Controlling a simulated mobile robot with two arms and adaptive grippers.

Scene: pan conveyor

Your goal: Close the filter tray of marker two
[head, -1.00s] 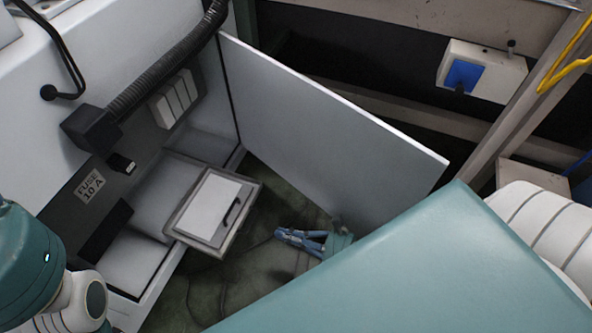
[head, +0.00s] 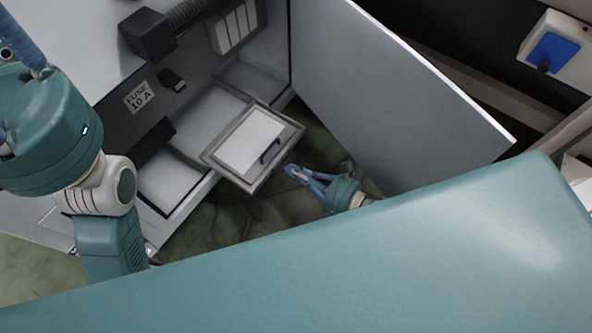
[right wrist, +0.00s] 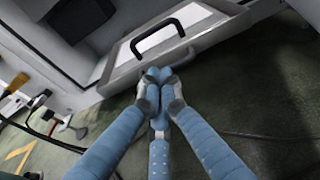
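The filter tray (head: 210,153), a grey-framed drawer with a white top panel and a black handle (head: 270,151), sticks out of the open cabinet in the head view. In the right wrist view the tray's front edge (right wrist: 125,72) lies just beyond my fingertips, with the handle (right wrist: 158,34) above. My right gripper (head: 290,170) has its blue fingers together and empty, close to the tray's front; I cannot tell whether it touches. It also shows in the right wrist view (right wrist: 160,76). My left gripper (head: 22,40) shows only in part at the upper left edge.
An open grey door panel (head: 400,95) stands right of the tray. Dark green floor (head: 235,220) lies below the tray. Cables (right wrist: 45,115) lie left in the right wrist view.

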